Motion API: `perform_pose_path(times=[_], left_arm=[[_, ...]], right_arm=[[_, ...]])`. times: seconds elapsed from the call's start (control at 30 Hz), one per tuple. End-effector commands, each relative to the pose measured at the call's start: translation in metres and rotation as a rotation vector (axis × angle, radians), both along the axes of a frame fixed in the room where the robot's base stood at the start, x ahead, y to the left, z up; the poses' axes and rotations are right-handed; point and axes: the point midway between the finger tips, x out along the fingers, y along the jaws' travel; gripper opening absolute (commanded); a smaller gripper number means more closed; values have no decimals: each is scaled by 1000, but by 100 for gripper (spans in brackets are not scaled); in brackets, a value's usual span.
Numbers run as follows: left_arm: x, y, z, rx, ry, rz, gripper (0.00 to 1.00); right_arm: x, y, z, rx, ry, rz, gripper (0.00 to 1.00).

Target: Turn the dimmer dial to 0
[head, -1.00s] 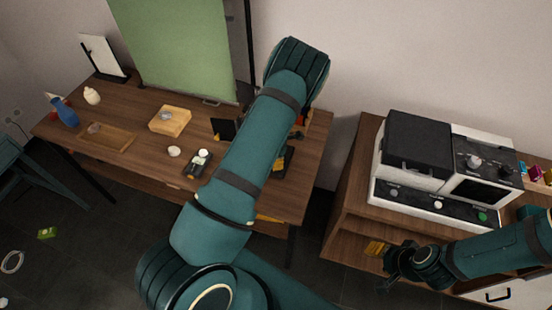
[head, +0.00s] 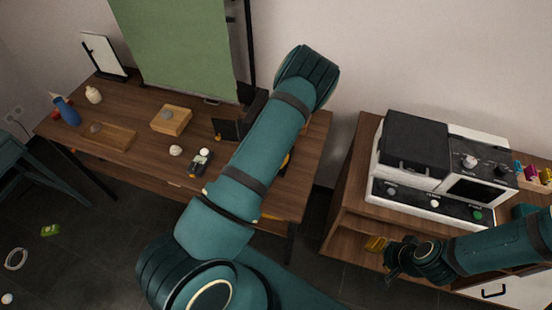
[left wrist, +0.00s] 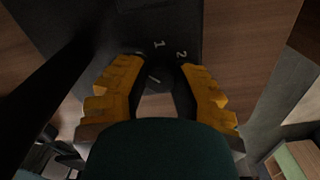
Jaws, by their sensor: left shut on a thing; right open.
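The dimmer dial (left wrist: 156,80) is a dark round knob with a white pointer line, on a black panel (left wrist: 160,20) printed with the numerals 1 and 2. In the left wrist view the yellow fingers of my left gripper (left wrist: 156,88) are shut on the dial from both sides. The lower part of the dial and any other numerals are hidden or too dark to read. In the head view my left arm covers the dial and the left gripper. My right gripper (head: 391,263) is open and empty, in front of the right cabinet.
The wooden table (head: 110,98) carries a wooden block (head: 171,120), a blue bottle (head: 66,111) and a small device with a white knob (head: 201,162). A green backdrop (head: 178,45) stands behind. A black and white machine (head: 415,140) sits on the right cabinet (head: 345,200).

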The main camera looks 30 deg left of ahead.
Motion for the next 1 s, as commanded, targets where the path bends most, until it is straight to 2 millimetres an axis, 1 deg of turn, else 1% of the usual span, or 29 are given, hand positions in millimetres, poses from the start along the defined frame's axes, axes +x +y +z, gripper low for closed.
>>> perform_pose_path(times=[0.23,0.57,0.6,0.63,0.67,1.0], left_arm=[[-1,0,-1,-1,3,30,0],[-2,0,-1,-1,4,30,0],[-2,0,-1,-1,4,30,42],[-2,0,-1,-1,3,30,52],[-1,0,-1,-1,3,30,60],[0,0,1,0,1,29,60]], right_arm=[[0,0,1,0,0,0,47],[0,0,1,0,0,0,47],[0,0,1,0,0,0,47],[0,0,1,0,0,0,47],[0,0,1,0,0,0,47],[0,0,1,0,0,-1,47]])
